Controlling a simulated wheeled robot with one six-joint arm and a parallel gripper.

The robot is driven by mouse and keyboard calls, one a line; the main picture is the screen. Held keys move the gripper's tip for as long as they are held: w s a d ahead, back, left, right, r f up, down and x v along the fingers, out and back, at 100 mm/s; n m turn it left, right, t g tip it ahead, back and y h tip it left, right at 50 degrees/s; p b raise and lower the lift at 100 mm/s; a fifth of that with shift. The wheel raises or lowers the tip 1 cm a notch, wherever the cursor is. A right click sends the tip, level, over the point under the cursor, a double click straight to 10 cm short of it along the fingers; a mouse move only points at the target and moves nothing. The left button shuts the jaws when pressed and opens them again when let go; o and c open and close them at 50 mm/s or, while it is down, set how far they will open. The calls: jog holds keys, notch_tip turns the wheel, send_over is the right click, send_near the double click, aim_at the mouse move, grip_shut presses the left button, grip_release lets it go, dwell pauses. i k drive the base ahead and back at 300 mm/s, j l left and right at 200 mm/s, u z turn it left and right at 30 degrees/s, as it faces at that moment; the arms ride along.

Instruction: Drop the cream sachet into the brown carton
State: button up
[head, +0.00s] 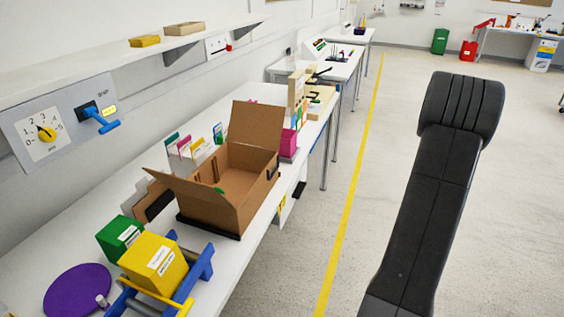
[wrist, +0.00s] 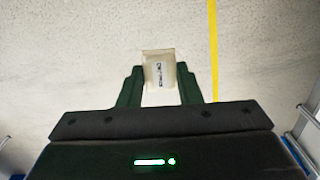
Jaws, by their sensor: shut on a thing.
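The cream sachet (wrist: 158,72) shows in the wrist view, held between the two green fingers of my gripper (wrist: 160,84). It has a white label with dark print. Behind it in that view is the pale floor. The brown carton (head: 228,195) stands on the white bench in the head view, with its flaps open and its inside looking mostly empty. My dark arm rises at the right of the head view over the floor, apart from the carton. My gripper and the sachet are hidden in the head view.
On the bench (head: 70,230), a yellow box (head: 153,262) on a blue stand, a green box (head: 120,238) and a purple disc (head: 77,290) sit nearer than the carton. A magenta box (head: 289,144) stands beyond it. A shelf and wall panel are at left.

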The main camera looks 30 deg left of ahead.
aim_at(241, 196)
jog(key=i+l+z, duration=0.15)
jog(key=z, duration=0.25)
jog(key=i+z, duration=0.6)
jog(key=z, duration=0.15)
jog(key=i+j+z, duration=0.1)
jog(key=i+z, duration=0.3)
jog(key=i+u, duration=0.35)
jog(key=i+l+u, duration=0.1)
jog(key=u, duration=3.35)
